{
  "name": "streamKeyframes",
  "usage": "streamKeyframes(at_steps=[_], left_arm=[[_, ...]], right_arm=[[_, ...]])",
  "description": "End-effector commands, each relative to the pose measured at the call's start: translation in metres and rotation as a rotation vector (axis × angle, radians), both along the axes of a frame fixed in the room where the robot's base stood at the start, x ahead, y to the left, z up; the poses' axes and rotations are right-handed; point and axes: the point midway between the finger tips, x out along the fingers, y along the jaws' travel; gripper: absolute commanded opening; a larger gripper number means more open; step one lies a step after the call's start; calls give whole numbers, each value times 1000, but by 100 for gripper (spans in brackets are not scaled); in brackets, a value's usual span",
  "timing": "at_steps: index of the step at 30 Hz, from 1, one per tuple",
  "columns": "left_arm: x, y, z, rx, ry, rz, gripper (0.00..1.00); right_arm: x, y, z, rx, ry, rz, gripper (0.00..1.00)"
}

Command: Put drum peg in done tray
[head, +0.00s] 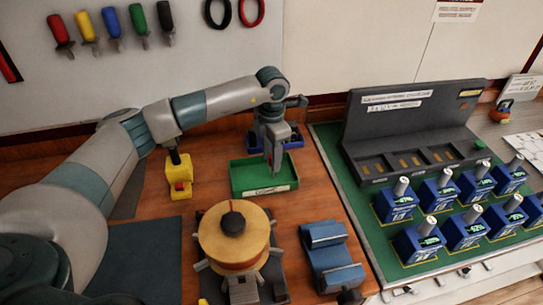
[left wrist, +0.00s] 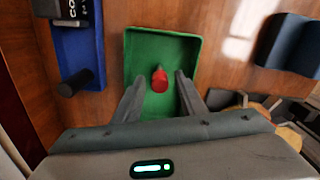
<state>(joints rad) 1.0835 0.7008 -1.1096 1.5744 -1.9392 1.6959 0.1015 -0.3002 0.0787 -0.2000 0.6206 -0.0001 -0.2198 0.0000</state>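The red drum peg (left wrist: 159,79) shows in the left wrist view over the floor of the green tray (left wrist: 185,45), between my left fingers with a gap on both sides. I cannot tell whether it stands or leans, or whether it touches the tray floor. In the head view the green tray (head: 245,178) sits on the wooden bench, with a white label on its front. My left gripper (head: 273,165) points down over the tray; in the left wrist view its fingers (left wrist: 160,90) are apart. The peg is not clearly visible in the head view. My right gripper is not in view.
A round wooden drum (head: 257,247) stands in front of the tray. A yellow block (head: 180,180) is left of it, and a blue tray (left wrist: 78,50) is beside it. A blue cradle (head: 333,262) lies at front right. Several blue breakers (head: 397,207) stand on a green mat.

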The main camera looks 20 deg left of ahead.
Motion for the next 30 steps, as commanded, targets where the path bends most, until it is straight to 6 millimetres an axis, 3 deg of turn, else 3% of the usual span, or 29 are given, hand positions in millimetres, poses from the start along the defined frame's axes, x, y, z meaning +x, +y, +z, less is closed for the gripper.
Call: streamKeyframes(at_steps=[13,16,30], left_arm=[[0,0,5,0,0,0,38],[1,0,10,-1,-1,0,38],[1,0,86,0,-4,-1,38]], right_arm=[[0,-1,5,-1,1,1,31],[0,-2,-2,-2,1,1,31],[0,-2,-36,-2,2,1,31]])
